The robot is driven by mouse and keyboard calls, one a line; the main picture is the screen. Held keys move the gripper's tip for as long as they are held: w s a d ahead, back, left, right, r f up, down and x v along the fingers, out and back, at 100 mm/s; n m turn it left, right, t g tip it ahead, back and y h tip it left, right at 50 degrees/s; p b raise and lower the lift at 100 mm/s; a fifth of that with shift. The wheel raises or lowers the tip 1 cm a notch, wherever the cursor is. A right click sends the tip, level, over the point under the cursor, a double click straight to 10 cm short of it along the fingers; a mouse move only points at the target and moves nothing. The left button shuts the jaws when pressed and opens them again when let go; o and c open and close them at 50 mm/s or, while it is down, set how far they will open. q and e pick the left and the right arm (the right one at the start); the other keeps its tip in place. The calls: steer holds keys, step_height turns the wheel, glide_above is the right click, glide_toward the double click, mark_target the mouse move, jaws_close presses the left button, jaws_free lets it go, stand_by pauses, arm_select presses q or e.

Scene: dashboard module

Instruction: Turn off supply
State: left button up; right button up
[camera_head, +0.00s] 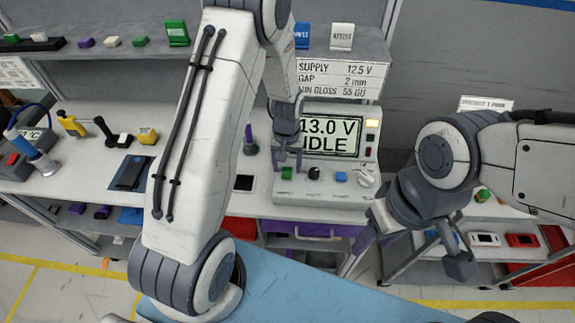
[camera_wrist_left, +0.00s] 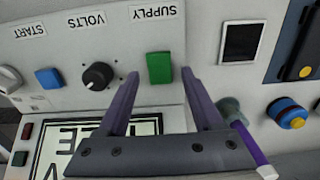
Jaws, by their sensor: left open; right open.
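The supply unit (camera_head: 325,187) stands on the bench, and its screen reads 13.0 V IDLE. Its green button (camera_head: 286,173), labelled SUPPLY in the left wrist view (camera_wrist_left: 159,67), is on the front panel beside a black VOLTS knob (camera_head: 313,172) and a blue START button (camera_head: 341,177). My left gripper (camera_head: 288,165) is open and empty just in front of the panel. In the left wrist view its fingertips (camera_wrist_left: 158,74) appear on either side of the green button; contact cannot be told. My right gripper (camera_head: 415,255) is open and empty, lower right, away from the unit.
A sign (camera_head: 340,78) above the unit lists supply 12.5 V. A dark-screened device (camera_head: 244,183) lies left of the unit. Purple-handled and blue-topped (camera_wrist_left: 291,115) items stand close by in the wrist view. A blue surface (camera_head: 300,290) lies in front.

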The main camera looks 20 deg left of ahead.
mark_target(287, 171)
arm_select(q)
step_height(287, 171, up, 10)
steer(key=b, duration=0.2)
arm_select(e)
steer(key=shift+f, duration=1.05)
arm_select(q)
steer(key=shift+w+d, duration=0.1)
arm_select(e)
steer(key=shift+a, duration=0.1)
